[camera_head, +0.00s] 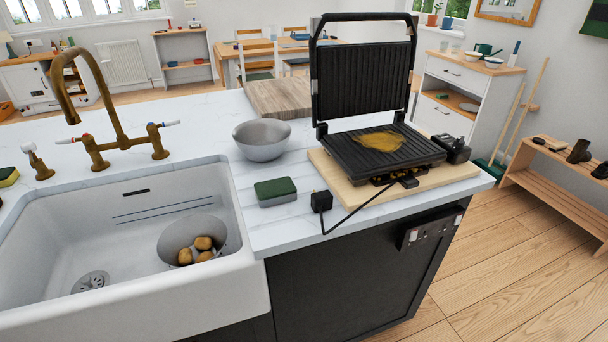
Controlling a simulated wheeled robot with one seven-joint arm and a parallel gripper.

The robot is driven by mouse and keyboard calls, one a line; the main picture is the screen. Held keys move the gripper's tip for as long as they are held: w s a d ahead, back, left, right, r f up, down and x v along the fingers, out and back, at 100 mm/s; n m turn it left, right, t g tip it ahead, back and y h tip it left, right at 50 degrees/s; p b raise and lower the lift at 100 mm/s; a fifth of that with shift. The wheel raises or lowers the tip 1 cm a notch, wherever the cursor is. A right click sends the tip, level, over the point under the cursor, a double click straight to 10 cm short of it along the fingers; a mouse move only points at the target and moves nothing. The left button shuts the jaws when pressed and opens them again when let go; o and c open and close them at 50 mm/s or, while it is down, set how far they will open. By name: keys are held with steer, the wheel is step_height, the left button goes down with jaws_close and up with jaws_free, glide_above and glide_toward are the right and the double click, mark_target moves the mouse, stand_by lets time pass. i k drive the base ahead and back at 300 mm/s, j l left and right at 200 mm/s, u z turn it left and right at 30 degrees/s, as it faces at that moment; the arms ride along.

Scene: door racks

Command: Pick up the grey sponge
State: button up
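A sponge (276,200) with a dark green top layer and a light grey lower body lies flat on the white countertop. It sits between the sink's right edge and a black power plug (321,201). Nothing covers it, and it stands apart from the things around it. It is the only sponge in view with grey on it. My gripper is not in view.
An open grill (385,158) with yellow food on its plate stands on a wooden board (350,194) at right. A grey bowl (262,142) stands behind the sponge. The sink (120,235) holds a bowl with potatoes. A yellow-green sponge (8,176) lies far left.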

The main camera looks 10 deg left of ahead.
mark_target(269, 193)
steer(key=i+j+u, duration=0.1)
steer(key=u, duration=0.3)
steer(key=i+u, duration=0.1)
steer(key=u, duration=0.25)
steer(key=i+u, duration=0.15)
steer(key=u, duration=0.25)
